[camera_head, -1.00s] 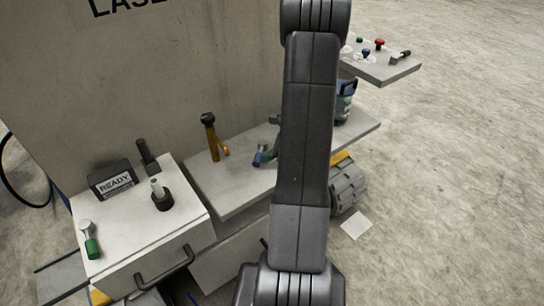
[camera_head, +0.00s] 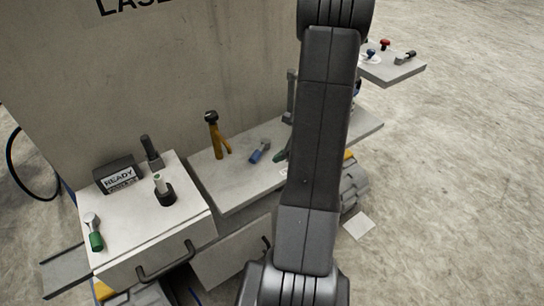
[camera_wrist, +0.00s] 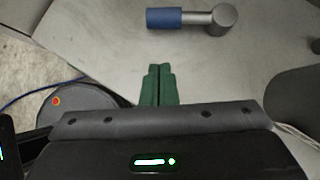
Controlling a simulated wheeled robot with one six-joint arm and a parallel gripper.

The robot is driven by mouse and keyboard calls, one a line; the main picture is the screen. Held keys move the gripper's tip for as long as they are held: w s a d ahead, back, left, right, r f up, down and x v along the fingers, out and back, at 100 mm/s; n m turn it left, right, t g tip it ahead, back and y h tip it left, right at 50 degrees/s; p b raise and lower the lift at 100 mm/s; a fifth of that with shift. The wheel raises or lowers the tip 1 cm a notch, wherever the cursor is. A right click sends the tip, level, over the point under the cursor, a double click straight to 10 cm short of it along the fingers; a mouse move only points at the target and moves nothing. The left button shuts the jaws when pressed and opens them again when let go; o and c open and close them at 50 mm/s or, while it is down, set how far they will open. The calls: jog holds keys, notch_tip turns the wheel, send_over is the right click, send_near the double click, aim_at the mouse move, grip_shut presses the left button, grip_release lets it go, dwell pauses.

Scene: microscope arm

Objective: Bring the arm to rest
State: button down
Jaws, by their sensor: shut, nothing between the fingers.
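My arm (camera_head: 318,150) stands upright across the middle of the head view and hides part of the shelf behind it. My gripper (camera_wrist: 159,72) shows in the wrist view with its green fingers together and nothing between them. A blue-handled tool with a grey metal head (camera_wrist: 190,18) lies on the grey shelf surface beyond the fingertips, apart from them. That tool also shows in the head view (camera_head: 259,152), left of my arm. A small green piece by the arm in the head view may be my fingertips.
The grey shelf (camera_head: 225,190) holds a yellow-handled tool (camera_head: 214,135). The bench at left bears a READY sign (camera_head: 119,178), a dark holder (camera_head: 163,193) and a green-handled tool (camera_head: 93,232). A small shelf (camera_head: 390,70) stands at back right.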

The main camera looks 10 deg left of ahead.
jog(key=v, duration=0.8)
jog(key=shift+s+r, duration=0.2)
jog(key=shift+a+f, duration=0.1)
jog(key=x, duration=0.9)
jog(key=shift+w+a+f, duration=0.25)
jog(key=shift+a, duration=0.05)
jog(key=a, duration=0.2)
jog(key=w+a+f, duration=0.1)
jog(key=shift+a+b, duration=0.4)
jog(key=shift+w+d, duration=0.1)
jog(key=shift+d, duration=0.15)
jog(key=shift+w+d, duration=0.15)
jog(key=shift+d, duration=0.25)
jog(key=shift+n, duration=0.3)
